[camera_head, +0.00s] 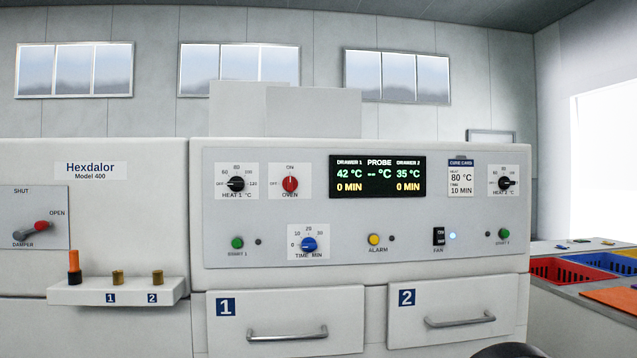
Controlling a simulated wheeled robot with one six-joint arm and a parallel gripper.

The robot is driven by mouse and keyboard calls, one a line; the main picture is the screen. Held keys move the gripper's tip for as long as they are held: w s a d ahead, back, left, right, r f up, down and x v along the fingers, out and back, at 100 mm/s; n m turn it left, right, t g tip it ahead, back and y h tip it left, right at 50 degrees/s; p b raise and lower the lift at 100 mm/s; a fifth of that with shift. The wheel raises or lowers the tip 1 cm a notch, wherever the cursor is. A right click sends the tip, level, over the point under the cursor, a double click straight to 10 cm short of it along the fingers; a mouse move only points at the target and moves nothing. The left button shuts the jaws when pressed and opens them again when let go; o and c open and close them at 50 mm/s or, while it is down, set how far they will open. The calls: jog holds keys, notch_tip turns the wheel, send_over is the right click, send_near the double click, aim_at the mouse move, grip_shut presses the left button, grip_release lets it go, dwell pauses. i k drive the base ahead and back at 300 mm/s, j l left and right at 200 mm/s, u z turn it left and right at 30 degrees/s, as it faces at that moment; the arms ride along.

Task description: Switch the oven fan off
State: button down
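The oven's grey control panel (345,205) faces me. The fan switch (438,236) is a small black rocker low on the panel's right half, above the label FAN. Its white markings are too small to read surely, and I cannot tell which way it is tipped.
Close to the switch are the yellow alarm button (374,239), a green start button (504,233) and the right heat knob (505,183). Below, drawer handles (460,321) stick out. At right, a side table holds red (560,270) and blue (609,262) bins.

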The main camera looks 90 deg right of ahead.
aim_at(440, 234)
jog(key=z, duration=3.2)
